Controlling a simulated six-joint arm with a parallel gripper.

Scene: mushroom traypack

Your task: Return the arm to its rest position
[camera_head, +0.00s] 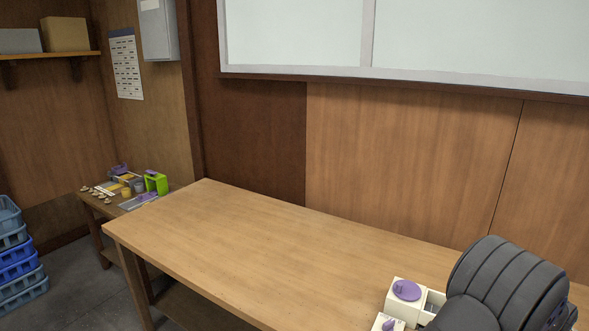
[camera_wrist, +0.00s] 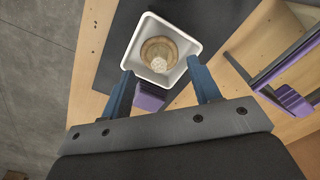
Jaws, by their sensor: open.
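My gripper (camera_wrist: 160,68) shows in the wrist view with its two blue fingers spread apart; it is open, with nothing clamped between the tips. Just beyond the fingertips is a white square tray (camera_wrist: 196,45) with a round brown mushroom (camera_wrist: 158,52) in it, its pale, mottled part towards me. The tray lies on a dark mat (camera_wrist: 118,50). A purple ridged piece (camera_wrist: 150,102) shows between the fingers, below the tray; I cannot tell whether it touches them. In the head view my dark arm is at the lower right, and the gripper is out of sight.
A rack with dark rails and purple parts (camera_wrist: 292,98) stands right of the gripper. White boxes with purple tops (camera_head: 407,290) stand beside my arm. The worktable's (camera_head: 240,240) left and middle are bare. A cluttered side table (camera_head: 100,208) and blue crates (camera_head: 18,265) are at left.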

